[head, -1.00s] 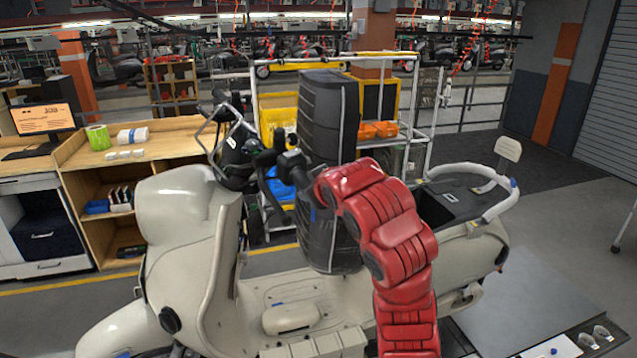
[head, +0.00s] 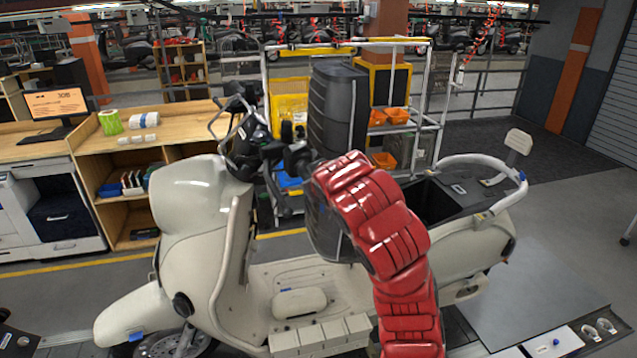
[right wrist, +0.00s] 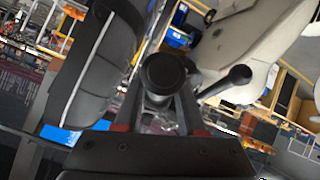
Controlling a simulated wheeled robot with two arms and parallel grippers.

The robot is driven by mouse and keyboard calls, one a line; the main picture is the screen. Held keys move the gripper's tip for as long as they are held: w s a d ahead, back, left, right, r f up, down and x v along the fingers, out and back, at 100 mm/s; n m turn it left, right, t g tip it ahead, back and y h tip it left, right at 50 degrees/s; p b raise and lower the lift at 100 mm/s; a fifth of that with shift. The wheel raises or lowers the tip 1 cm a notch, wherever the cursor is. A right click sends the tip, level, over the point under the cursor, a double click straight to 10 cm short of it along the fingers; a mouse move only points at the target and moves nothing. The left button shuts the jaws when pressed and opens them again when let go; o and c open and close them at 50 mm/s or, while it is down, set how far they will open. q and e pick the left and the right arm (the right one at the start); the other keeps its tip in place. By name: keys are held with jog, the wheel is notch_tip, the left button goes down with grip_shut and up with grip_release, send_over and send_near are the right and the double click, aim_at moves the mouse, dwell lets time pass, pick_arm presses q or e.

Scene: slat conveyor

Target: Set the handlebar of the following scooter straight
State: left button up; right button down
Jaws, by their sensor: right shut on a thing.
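The cream scooter (head: 190,205) stands side-on with its front to the left. Its dark handlebar (head: 245,160) is above the front shield; the near end reaches right, toward the raised black seat (head: 335,105). The bar looks turned, but its exact angle is hard to judge. My right gripper (head: 299,160) is at this near end, at the tip of the red arm. In the right wrist view its two fingers (right wrist: 160,112) close around the black grip (right wrist: 166,72). A ball-ended lever (right wrist: 238,76) sticks out beside the grip. My left gripper is not in view.
The raised seat stands close to my right gripper, also at left in the right wrist view (right wrist: 105,65). The open underseat bay (head: 435,200) is behind it. A wooden bench (head: 150,135) and a wheeled rack (head: 425,100) stand beyond the scooter.

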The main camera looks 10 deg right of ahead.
jog(key=a, duration=0.1)
jog(key=a+r, duration=0.1)
jog(key=a+m, duration=0.1)
jog(key=shift+s+a+r+g+h, duration=0.1)
jog(key=shift+s+r+g+h, duration=0.2)
jog(key=shift+s+h, duration=0.1)
